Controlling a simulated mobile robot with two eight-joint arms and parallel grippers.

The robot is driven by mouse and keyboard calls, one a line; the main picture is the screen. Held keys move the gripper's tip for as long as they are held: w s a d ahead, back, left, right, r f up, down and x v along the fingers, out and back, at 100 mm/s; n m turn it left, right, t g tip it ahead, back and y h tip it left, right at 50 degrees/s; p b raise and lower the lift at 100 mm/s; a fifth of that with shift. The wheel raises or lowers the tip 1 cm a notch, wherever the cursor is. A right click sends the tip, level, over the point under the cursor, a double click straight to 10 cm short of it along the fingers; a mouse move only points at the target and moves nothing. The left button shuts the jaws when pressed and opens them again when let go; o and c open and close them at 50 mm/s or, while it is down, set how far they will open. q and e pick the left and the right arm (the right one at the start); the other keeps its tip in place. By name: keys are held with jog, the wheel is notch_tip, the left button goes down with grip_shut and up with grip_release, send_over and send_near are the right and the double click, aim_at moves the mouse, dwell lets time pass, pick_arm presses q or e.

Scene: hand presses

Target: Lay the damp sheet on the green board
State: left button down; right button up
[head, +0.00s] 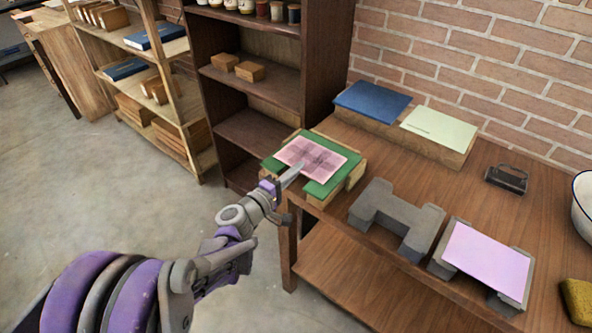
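A pink sheet with darker, damp-looking blotches (311,156) lies over the middle of the green board (325,186). The board shows on both sides of it and rests on a wooden stand at the left end of the table. My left gripper (292,175) reaches in from the lower left, with its fingertips at the sheet's near edge. I cannot tell whether the fingers are shut on the sheet or only beside it. My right gripper is not in view.
A plain lilac sheet (487,262) lies on a grey block at the table's front right. An empty grey block (396,216) stands between. Blue (372,101) and pale green (439,130) panels lie at the back. A yellow sponge (577,299) sits at right.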

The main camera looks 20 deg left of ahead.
pick_arm(q)
jog(key=shift+f, duration=0.1)
dwell(0.6)
jog(key=c, duration=0.8)
grip_release()
jog(key=v, duration=0.6)
jog(key=shift+s, duration=0.25)
dwell(0.6)
dwell(0.4)
